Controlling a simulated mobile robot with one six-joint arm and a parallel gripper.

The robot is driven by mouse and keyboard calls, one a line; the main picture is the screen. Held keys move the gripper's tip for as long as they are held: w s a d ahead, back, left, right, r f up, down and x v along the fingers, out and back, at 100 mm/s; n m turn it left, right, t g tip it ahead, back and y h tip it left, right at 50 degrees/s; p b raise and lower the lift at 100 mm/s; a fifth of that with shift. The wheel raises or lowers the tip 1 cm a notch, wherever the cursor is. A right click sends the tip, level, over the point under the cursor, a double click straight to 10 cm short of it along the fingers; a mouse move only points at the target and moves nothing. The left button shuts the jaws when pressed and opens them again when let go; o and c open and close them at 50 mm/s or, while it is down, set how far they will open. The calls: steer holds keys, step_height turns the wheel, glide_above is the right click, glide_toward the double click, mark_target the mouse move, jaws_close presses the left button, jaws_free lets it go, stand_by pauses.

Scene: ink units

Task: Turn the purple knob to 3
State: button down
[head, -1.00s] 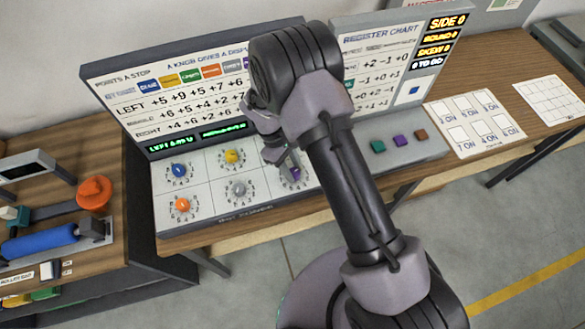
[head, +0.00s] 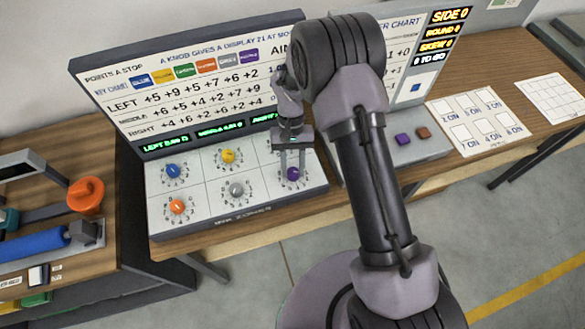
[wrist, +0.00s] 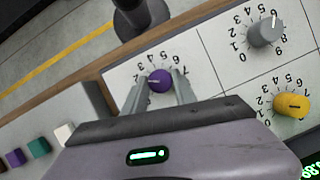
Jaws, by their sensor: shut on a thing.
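The purple knob (head: 293,174) is at the lower right of the white knob panel (head: 208,191). My gripper (head: 292,168) reaches down from above, with one finger on each side of the knob. In the wrist view the purple knob (wrist: 159,82) sits between the two fingers of my gripper (wrist: 158,90), which is shut on it. A pale mark on the knob points to the left in that view. Several dial numbers show around its far side; the fingers and gripper body hide others.
Blue (head: 173,170), yellow (head: 229,156), orange (head: 177,206) and grey (head: 236,189) knobs stand close by on the same panel. A chart board (head: 180,85) rises behind. Purple (head: 403,139) and brown (head: 423,132) blocks sit to the right.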

steer(key=m+y+b, duration=0.1)
steer(key=m, duration=0.2)
steer(key=m+y+b, duration=0.1)
steer(key=m, duration=0.2)
steer(key=shift+d+t, duration=0.15)
steer(key=shift+t, duration=0.15)
stand_by(0.4)
steer(key=c, duration=1)
jaws_free()
steer(key=p+v, duration=0.1)
steer(key=v, duration=0.5)
steer(key=p+v, duration=0.1)
steer(key=v, duration=0.5)
steer(key=shift+d+p, duration=0.25)
steer(key=shift+p, duration=0.1)
